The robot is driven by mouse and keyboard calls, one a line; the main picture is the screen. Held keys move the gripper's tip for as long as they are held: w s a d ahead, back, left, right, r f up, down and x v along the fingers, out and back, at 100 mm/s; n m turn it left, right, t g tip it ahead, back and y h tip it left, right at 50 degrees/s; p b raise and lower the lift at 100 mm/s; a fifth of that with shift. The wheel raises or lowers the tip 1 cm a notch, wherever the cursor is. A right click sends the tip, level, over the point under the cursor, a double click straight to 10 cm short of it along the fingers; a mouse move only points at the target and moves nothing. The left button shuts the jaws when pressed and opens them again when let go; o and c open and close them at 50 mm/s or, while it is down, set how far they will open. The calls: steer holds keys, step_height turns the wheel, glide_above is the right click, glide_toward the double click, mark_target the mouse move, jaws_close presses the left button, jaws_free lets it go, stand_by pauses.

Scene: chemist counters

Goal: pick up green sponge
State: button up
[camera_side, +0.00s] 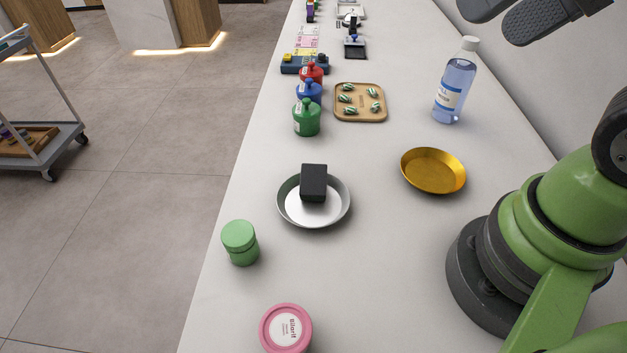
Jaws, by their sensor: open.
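I see no thing that is clearly a green sponge. A small green round container (240,243) stands at the counter's left edge, and a green bottle (306,118) stands farther back. A black block (314,183) is in a round silver dish (335,212) at mid-counter. My gripper (496,25) shows in part at the top right, above the counter and past the clear bottle. Its two dark grey fingers are apart, with nothing seen between them. The rest of it is out of frame.
A gold dish (433,171), a tall clear bottle (456,82) and a wooden tray (376,88) with small striped items stand on the counter (385,270). Blue (308,93) and red (312,74) bottles line the left edge. A pink tub (286,328) is in front.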

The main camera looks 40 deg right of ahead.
steer(key=n+g, duration=0.1)
steer(key=n+t+h, duration=0.3)
steer(key=n+h, duration=0.9)
steer(key=n, duration=1.7)
glide_toward(313, 172)
steer(key=shift+s+d+r, duration=0.1)
steer(key=shift+d+r, duration=0.1)
steer(key=shift+f+n, duration=0.25)
steer(key=shift+n, duration=0.15)
steer(key=x, duration=0.9)
steer(key=shift+w+d+f, duration=0.2)
steer(key=shift+w, duration=0.05)
steer(key=shift+y, duration=0.3)
steer(key=c, duration=1)
steer(key=shift+r, duration=0.1)
steer(key=shift+c, duration=0.2)
